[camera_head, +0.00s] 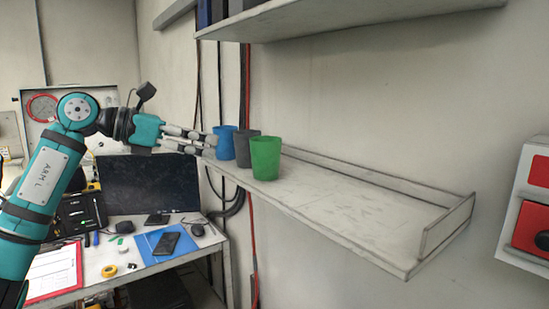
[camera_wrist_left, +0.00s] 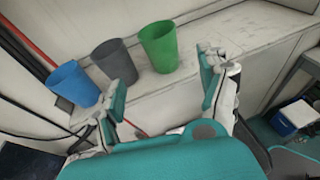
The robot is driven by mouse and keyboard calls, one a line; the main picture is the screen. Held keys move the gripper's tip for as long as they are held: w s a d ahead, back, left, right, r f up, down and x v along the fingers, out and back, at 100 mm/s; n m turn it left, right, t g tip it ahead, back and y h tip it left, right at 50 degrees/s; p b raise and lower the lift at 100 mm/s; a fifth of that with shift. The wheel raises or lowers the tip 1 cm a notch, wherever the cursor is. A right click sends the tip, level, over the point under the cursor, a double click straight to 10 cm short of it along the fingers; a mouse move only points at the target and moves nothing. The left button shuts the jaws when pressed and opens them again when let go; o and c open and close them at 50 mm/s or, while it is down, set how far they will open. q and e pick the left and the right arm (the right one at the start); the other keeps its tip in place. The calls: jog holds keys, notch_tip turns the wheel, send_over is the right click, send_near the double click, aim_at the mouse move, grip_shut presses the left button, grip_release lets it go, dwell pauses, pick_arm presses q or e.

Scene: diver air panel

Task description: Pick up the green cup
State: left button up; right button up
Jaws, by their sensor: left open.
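The green cup (camera_head: 265,158) stands upright on the white wall shelf (camera_head: 340,200), the rightmost of three cups. It also shows in the left wrist view (camera_wrist_left: 158,47), beyond the fingers and between them in the picture. The grey cup (camera_head: 243,147) and the blue cup (camera_head: 224,142) stand to its left in a row. My left gripper (camera_head: 214,146) comes in from the left at the cups' height, by the blue cup. In the left wrist view my left gripper (camera_wrist_left: 165,88) is open, with nothing between its fingers. My right gripper is not in view.
The shelf has a raised back and right edge, and its right part is clear. An upper shelf (camera_head: 340,19) hangs above. A desk (camera_head: 130,262) with a monitor, phone and tape stands below left. Cables (camera_head: 248,215) run down the wall behind the cups. A red box (camera_head: 532,228) is at right.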

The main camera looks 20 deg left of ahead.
aim_at(252, 150)
pick_arm(q)
jog(key=p+x, duration=0.1)
jog(key=x, duration=0.4)
jog(key=shift+w+d+p, duration=0.2)
jog(key=shift+d+p, duration=0.1)
jog(key=shift+p, duration=0.1)
jog(key=p+x, duration=0.1)
jog(key=x, duration=0.3)
jog(key=shift+s, duration=0.1)
jog(key=shift+f, duration=0.15)
jog(key=shift+w+d, duration=0.2)
jog(key=shift+d, duration=0.05)
jog(key=p+x, duration=0.3)
jog(key=x, duration=0.1)
jog(key=shift+w+d+f, duration=0.25)
jog(key=c, duration=0.8)
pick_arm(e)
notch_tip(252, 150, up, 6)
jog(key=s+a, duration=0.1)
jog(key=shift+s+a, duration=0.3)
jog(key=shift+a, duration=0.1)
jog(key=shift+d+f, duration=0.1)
